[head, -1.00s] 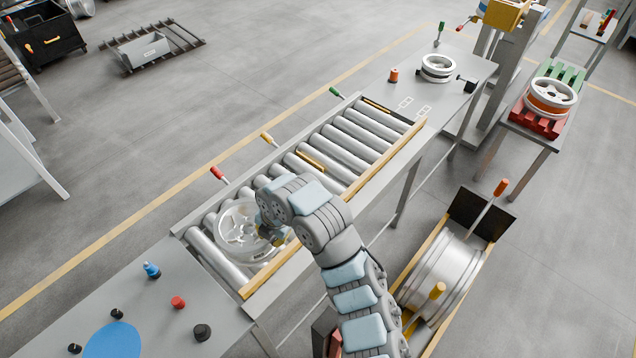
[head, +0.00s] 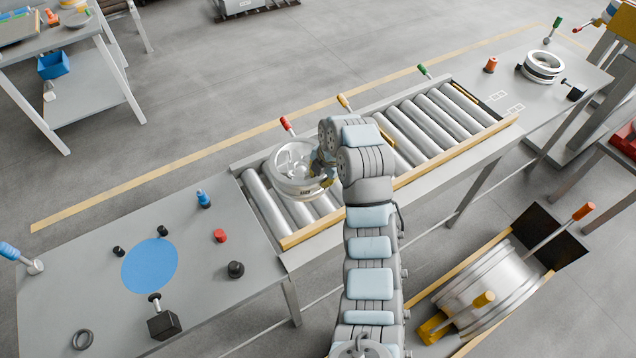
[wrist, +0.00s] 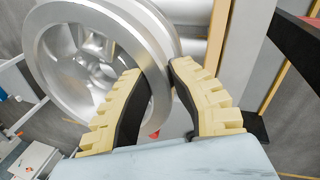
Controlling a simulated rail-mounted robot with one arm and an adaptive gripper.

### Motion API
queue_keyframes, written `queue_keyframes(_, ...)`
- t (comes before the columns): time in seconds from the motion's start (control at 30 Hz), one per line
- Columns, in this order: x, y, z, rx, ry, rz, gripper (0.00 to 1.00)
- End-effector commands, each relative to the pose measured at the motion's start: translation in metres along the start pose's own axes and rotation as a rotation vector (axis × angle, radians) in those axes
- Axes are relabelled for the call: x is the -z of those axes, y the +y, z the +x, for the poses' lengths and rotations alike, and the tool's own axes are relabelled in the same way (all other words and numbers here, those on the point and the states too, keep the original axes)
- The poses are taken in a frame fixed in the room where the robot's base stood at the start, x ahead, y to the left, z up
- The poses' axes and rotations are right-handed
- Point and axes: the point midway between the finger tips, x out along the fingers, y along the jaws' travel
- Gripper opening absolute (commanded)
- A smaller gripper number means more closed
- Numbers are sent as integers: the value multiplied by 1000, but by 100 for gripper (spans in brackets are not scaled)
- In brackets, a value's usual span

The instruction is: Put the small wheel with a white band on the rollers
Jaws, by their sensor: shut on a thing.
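A silver spoked wheel (head: 289,160) is at the left part of the roller bed (head: 268,208) in the head view. I cannot tell whether it rests on the rollers or hangs just above them, and no clear white band shows on it. My gripper (head: 322,172) is shut on the wheel's rim at its right side. In the wrist view, the pale yellow fingers (wrist: 157,72) pinch the rim of the wheel (wrist: 75,60) from both sides. A smaller white and dark banded wheel (head: 542,66) lies on the far right of the bench.
A grey panel table (head: 60,285) with a blue disc (head: 149,265) and knobs adjoins the rollers on the left. Red (head: 286,126), yellow (head: 344,101) and green (head: 424,71) levers line the far edge. A large drum (head: 490,282) stands at lower right. Rollers right of my arm are clear.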

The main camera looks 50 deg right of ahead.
Motion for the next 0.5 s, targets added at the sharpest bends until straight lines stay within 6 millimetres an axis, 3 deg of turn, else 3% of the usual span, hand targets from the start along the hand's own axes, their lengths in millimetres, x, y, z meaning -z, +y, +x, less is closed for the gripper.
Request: queue_keyframes(0.5,-21,22,38,-2,-1,0,0)
